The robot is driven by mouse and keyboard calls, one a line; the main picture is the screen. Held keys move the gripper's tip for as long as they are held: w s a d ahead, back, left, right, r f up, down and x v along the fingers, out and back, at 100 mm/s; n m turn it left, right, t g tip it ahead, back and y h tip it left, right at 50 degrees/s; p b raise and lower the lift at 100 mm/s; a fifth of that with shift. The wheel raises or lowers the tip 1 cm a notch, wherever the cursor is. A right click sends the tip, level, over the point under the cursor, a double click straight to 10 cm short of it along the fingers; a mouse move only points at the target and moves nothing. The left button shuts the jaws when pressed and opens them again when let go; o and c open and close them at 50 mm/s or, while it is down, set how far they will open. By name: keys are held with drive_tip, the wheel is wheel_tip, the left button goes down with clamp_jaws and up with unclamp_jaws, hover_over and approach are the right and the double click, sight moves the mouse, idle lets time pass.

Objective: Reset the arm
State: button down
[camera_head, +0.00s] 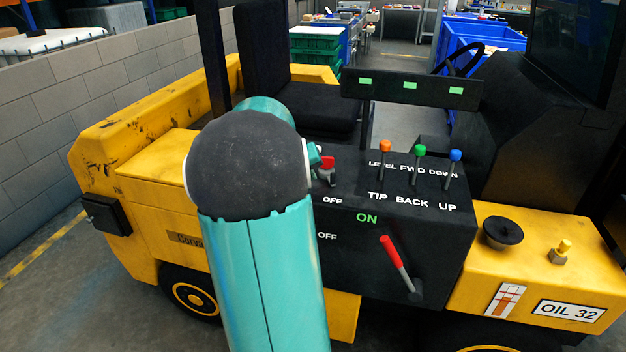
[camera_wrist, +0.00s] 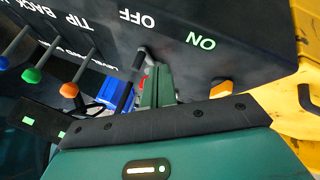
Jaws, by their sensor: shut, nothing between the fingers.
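My gripper (camera_wrist: 156,84) shows in the wrist view as narrow green fingers reaching up from its body, shut and empty. They are close to the black control panel (camera_wrist: 175,30), near its OFF lettering; I cannot tell if they touch it. In the head view my teal arm with its dark round joint covers the panel's left part and hides most of the gripper. A small red-topped switch (camera_head: 327,163) stands just right of the joint, beside a bit of teal. The red lever (camera_head: 395,257) on the panel front tilts up to the left, towards ON.
Orange (camera_head: 385,147), green (camera_head: 420,151) and blue (camera_head: 455,156) levers stand on the panel. The yellow vehicle body (camera_head: 550,270) carries a black cap (camera_head: 503,231) and a yellow-topped bolt (camera_head: 561,250). A seat (camera_head: 310,110) and grey wall (camera_head: 100,80) lie behind.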

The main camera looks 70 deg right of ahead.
drive_tip(key=w+a+r+n+t+y, duration=0.1)
drive_tip(key=w+a+r+n+t, duration=0.15)
drive_tip(key=a, duration=0.85)
drive_tip(key=w+a+r+n+t+y, duration=0.1)
drive_tip(key=w+a+r, duration=0.25)
drive_tip(key=a, duration=0.65)
drive_tip(key=w+a+r+n+t+y, duration=0.1)
drive_tip(key=w+a+r+n+t, duration=0.15)
drive_tip(key=a, duration=0.85)
drive_tip(key=s+a+f+n+y, duration=0.1)
drive_tip(key=s+a+n+y, duration=0.1)
drive_tip(key=a, duration=0.9)
drive_tip(key=s+a+f+n+y, duration=0.1)
drive_tip(key=s+a+n+y, duration=0.1)
drive_tip(key=a, duration=1)
drive_tip(key=s+n, duration=0.1)
drive_tip(key=s, duration=0.1)
drive_tip(key=shift+s+f+t, duration=0.25)
drive_tip(key=shift+s+t, duration=0.05)
drive_tip(key=shift+t, duration=0.1)
